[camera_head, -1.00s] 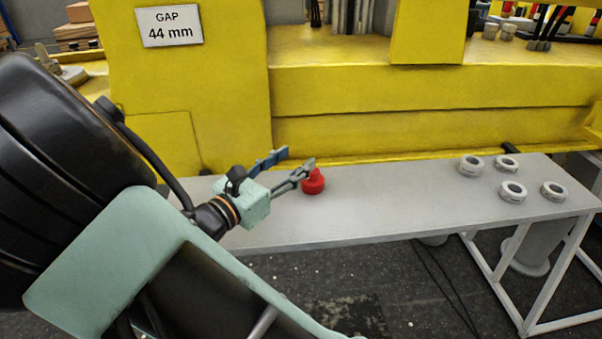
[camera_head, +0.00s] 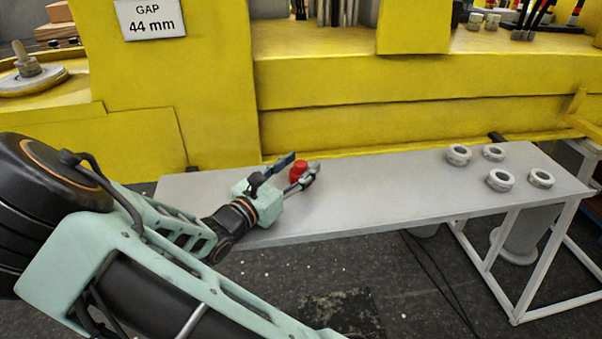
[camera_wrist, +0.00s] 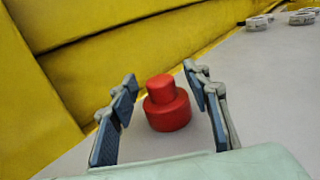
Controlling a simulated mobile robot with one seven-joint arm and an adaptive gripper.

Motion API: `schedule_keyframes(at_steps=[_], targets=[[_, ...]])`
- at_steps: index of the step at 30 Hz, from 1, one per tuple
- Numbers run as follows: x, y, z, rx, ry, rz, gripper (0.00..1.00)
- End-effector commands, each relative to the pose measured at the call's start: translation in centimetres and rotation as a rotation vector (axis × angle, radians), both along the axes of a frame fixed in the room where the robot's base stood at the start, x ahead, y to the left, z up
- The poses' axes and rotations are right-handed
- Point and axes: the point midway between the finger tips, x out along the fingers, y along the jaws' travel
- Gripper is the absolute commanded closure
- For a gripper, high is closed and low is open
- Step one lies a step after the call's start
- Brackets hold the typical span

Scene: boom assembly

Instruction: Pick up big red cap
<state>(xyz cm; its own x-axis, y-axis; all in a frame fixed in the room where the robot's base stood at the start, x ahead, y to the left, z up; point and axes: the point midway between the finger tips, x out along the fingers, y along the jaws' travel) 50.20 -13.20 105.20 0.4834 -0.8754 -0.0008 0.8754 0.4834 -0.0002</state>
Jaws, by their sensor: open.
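The big red cap (camera_head: 298,172) is a wide red disc with a narrower round top. It stands upright on the grey table, near the table's back left. In the wrist view the red cap (camera_wrist: 167,104) shows between the finger tips, closer to the right finger. My gripper (camera_head: 298,166) is open, with one blue-padded finger on each side of the cap. In the wrist view my gripper (camera_wrist: 160,85) holds nothing, and a gap shows between the left finger and the cap. I cannot tell whether the right finger touches it. In the head view the near finger hides the cap's lower part.
The grey table (camera_head: 400,192) runs along a big yellow machine body (camera_head: 400,120). Several grey rings (camera_head: 500,180) lie at the table's right end. The middle of the table is clear. A sign (camera_head: 150,17) reads "GAP 44 mm".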

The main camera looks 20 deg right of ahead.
Motion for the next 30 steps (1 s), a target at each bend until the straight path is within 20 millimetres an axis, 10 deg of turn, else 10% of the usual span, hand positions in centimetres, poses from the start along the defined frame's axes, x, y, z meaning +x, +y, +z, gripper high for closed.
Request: schedule_keyframes(at_steps=[10, 22, 30], targets=[[0.51, -0.91, 0.01, 0.001, 0.0, 0.001, 0.56], [0.49, -0.88, 0.01, 0.001, 0.0, 0.001, 1.0], [0.49, -0.88, 0.07, 0.0, 0.0, 0.0, 1.0]])
